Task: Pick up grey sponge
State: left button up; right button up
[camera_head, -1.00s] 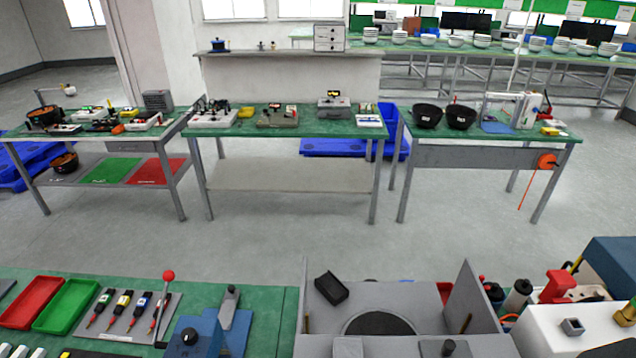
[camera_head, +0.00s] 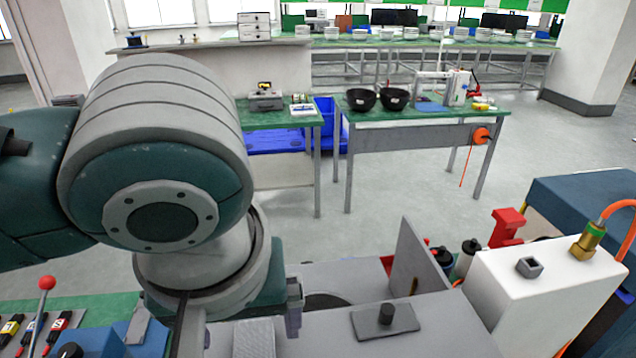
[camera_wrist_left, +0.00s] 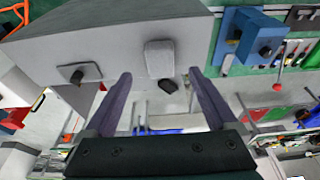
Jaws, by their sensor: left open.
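The grey sponge, a light grey block with rounded edges, lies on the grey front ledge of the box-like station in the head view (camera_head: 254,339). It also shows in the left wrist view (camera_wrist_left: 160,58). My left gripper (camera_wrist_left: 160,76) is open and empty. In the wrist view its two fingers point toward the sponge, one to each side, with the sponge just beyond the tips. In the head view my left arm covers much of the station, and the fingers are only partly visible. I cannot tell whether they touch the sponge. My right gripper is not in view.
A plate with a dark knob (camera_head: 386,317) is fixed on the ledge right of the sponge. An upright grey panel (camera_head: 410,262) stands behind it. A white machine (camera_head: 545,290) is at the right. A red-knobbed lever (camera_head: 46,284) is at the left.

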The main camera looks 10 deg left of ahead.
pick_arm(q)
jog(key=shift+w+a+f, duration=0.1)
jog(key=shift+w+f, duration=0.15)
jog(key=shift+f, duration=0.35)
jog(key=shift+p+x, duration=0.45)
jog(key=shift+x, duration=1.75)
jog(key=shift+w+r, duration=0.1)
jog(key=c, duration=1.4)
notch_tip(320, 180, up, 19)
notch_tip(320, 180, up, 13)
jog(key=m+p, duration=0.1)
jog(key=p, duration=0.8)
send_over(253, 342)
jog(key=s+a, duration=0.2)
jog(key=a, duration=0.1)
jog(key=s+a+r+p, duration=0.1)
jog(key=s+r+p, duration=0.1)
jog(key=r, duration=0.1)
jog(key=s+a+r+m+p, duration=0.1)
jog(key=s+r+p, duration=0.1)
jog(key=r+p, duration=0.1)
jog(key=s+a+r+m+p, duration=0.1)
jog(key=s+r+p, duration=0.1)
jog(key=r+p, duration=0.1)
jog(key=shift+a+r+h, duration=0.4)
jog(key=shift+r, duration=0.25)
